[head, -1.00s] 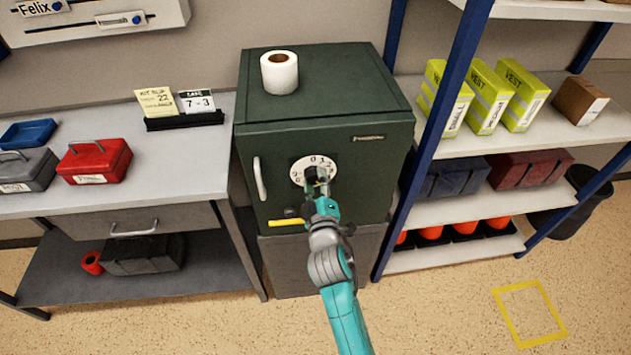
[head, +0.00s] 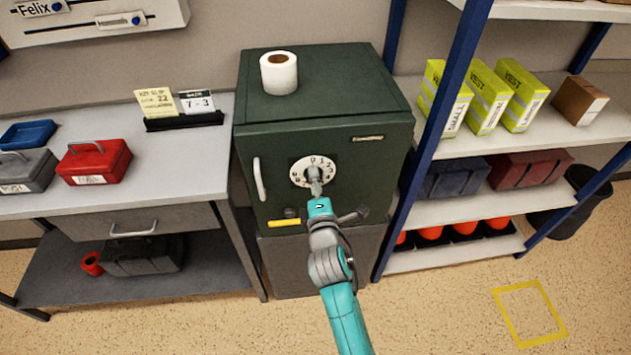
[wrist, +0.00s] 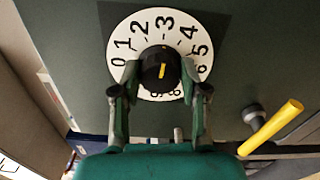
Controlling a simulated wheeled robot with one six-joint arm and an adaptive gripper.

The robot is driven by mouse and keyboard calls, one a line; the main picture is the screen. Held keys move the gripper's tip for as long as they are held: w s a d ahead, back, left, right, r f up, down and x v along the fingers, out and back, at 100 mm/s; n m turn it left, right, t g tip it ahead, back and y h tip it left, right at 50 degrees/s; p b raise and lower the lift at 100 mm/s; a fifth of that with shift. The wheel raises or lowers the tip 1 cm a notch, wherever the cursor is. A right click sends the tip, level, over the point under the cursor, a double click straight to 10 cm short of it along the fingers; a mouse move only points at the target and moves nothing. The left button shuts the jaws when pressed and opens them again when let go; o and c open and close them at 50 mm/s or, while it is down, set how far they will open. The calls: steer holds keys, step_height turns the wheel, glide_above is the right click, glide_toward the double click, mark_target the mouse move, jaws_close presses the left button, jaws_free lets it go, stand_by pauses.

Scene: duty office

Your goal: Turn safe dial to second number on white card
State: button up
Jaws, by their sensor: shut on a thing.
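The white safe dial (head: 299,172) is on the front of the dark green safe (head: 345,160). My gripper (head: 315,185) is shut on the dial's black knob, with one finger on each side in the wrist view (wrist: 155,90). The knob (wrist: 160,66) has a yellow mark lying roughly along the line through the 3; which end points is unclear. The dial's numbers (wrist: 166,22) show 0 to 6 clearly, with the 3 at the top of the wrist view; lower ones are partly hidden. The white card (head: 197,102) reads 7 - 3 and stands in a black holder.
A yellow slip (head: 156,101) stands beside the card. A yellow-gripped handle (head: 284,223) is below the dial, and a pale vertical handle (head: 260,178) is left of it. A paper roll (head: 279,73) stands on the safe. Blue-posted shelving (head: 440,140) is close on the right.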

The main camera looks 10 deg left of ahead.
steer(key=shift+n, duration=0.3)
stand_by(0.4)
steer(key=o, duration=1.1)
steer(key=shift+o, duration=0.2)
steer(key=v, duration=1.2)
